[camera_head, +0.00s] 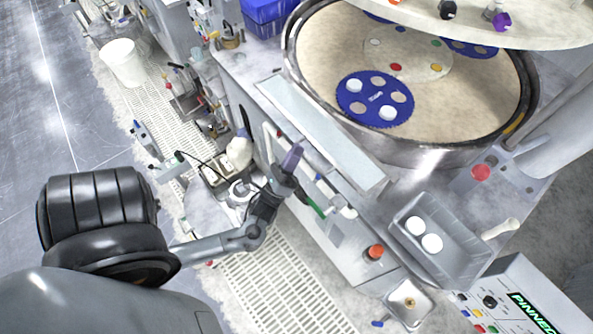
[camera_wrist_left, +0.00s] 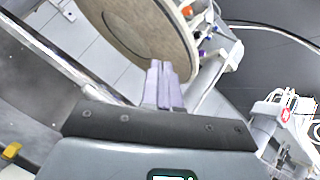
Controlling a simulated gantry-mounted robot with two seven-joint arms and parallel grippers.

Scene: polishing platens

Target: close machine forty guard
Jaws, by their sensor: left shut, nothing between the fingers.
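A polishing machine stands at the upper right of the head view. Its round tub has a steel rim (camera_head: 425,158) around a tan platen (camera_head: 325,60). Blue carriers (camera_head: 375,98) with pale discs lie on the platen. A pale upper plate (camera_head: 510,22) hangs above the tub, cut by the top edge. I cannot tell which part is the guard, or whether one is marked forty. My left gripper (camera_head: 291,160) is shut and empty, left of and apart from the tub, by the bench front. Its purple fingers (camera_wrist_left: 164,85) show in the left wrist view. My right gripper is not seen.
A grey tray (camera_head: 464,243) with two white discs sits on the bench below the tub. A red button (camera_head: 480,172) and a control box (camera_head: 515,300) are to the right. A blue bin (camera_head: 268,14) is behind. Grating (camera_head: 265,285) covers the floor left of the bench.

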